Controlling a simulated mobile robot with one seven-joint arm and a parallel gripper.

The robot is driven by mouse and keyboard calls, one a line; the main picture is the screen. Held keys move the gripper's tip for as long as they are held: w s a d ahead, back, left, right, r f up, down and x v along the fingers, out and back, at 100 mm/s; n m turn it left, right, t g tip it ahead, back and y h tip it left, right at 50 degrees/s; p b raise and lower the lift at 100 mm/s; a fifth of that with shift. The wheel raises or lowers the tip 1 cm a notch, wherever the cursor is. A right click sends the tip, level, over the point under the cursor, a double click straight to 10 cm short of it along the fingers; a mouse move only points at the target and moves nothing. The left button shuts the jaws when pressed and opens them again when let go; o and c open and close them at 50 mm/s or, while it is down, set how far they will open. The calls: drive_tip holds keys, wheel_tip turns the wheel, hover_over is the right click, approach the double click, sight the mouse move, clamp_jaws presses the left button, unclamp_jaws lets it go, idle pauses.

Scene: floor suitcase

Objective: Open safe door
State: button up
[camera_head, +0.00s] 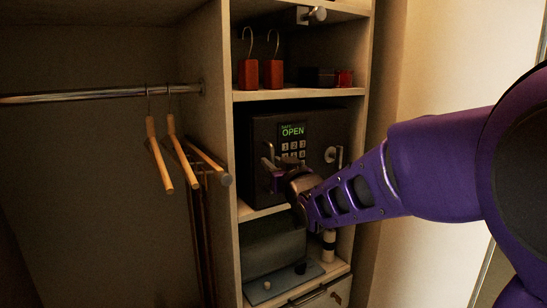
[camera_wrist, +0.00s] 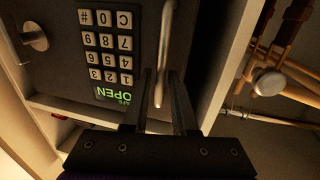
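The dark safe (camera_head: 268,130) sits on a middle shelf of the closet. Its green display (camera_head: 292,130) reads OPEN above a keypad (camera_head: 291,147). The safe looks upside down in the wrist view, with the display (camera_wrist: 114,95) below the keys. A metal bar handle (camera_wrist: 164,50) runs along the door beside the keypad. My gripper (camera_wrist: 159,80) has one finger on each side of the handle, with a gap visible between at least one finger and the bar. In the head view my gripper (camera_head: 278,178) partly hides the handle and the door's lower part.
A round knob (camera_head: 332,154) is on the safe's right side. Red-brown blocks with hooks (camera_head: 261,74) stand on the shelf above. Hangers (camera_head: 165,150) hang from a rail (camera_head: 100,95) at left, near the shelf divider. The shelf below holds a grey item (camera_head: 272,246).

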drive_tip(key=shift+w+a, duration=0.15)
drive_tip(key=shift+w, duration=0.25)
clamp_jaws()
idle(1.3)
